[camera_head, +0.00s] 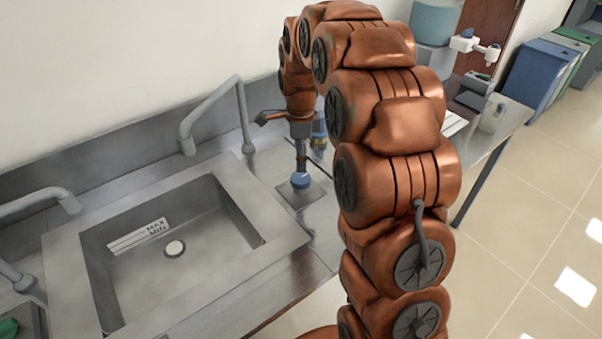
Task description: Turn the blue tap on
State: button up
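A small round blue knob (300,181), which looks like the blue tap, sits on a square metal plate (290,200) on the counter right of the sink. My gripper (301,168) points straight down just above the knob, at the end of my bent arm. Its fingers look like one narrow dark shape, so their opening does not show. I cannot tell whether they touch the knob. A grey spout (238,92) rises behind the sink, left of my gripper. No water shows at its end.
The steel sink (190,265) is empty, with a drain and a MAX/MIN label. Another grey spout (45,200) stands at the left. A blue-and-yellow item (319,133) is close behind my gripper, partly hidden. Coloured bins (530,75) stand far right; the tiled floor (510,240) is clear.

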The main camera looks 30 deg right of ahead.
aim_at(300, 177)
jog(key=shift+f+p, duration=1.1)
jog(key=shift+f, duration=2.5)
jog(key=c, duration=1.2)
